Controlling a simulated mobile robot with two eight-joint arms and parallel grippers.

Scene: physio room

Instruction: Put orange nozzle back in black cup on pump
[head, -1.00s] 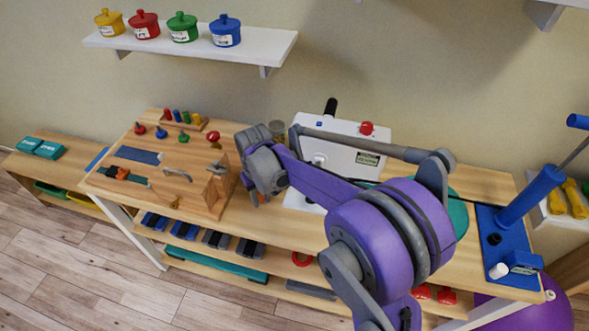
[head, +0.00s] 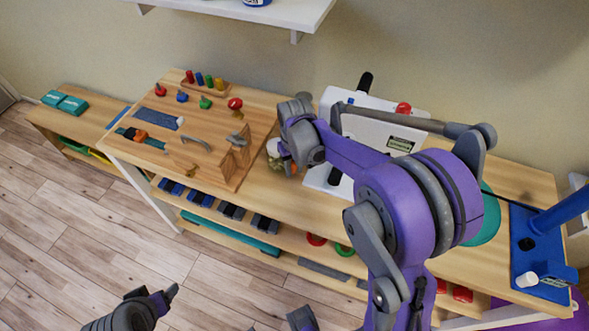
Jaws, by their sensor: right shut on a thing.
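My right gripper (head: 288,158) is shut at the left side of a white device, which looks like the pump (head: 375,140). A small orange part, seemingly the nozzle (head: 285,154), shows at its fingers; the gripper hides most of it. The device has a red knob, a label and a black upright cylinder (head: 365,82) at its back edge. I cannot tell whether this cylinder is the black cup. My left gripper (head: 172,292) is low at the bottom left, over the floor and away from the bench; its jaws are unclear.
A wooden board (head: 190,130) with pegs and knobs fills the bench's left part. A pale rounded object (head: 275,150) lies beside my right gripper. A blue base (head: 525,225) with a blue post stands at the right. A shelf (head: 290,10) hangs above.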

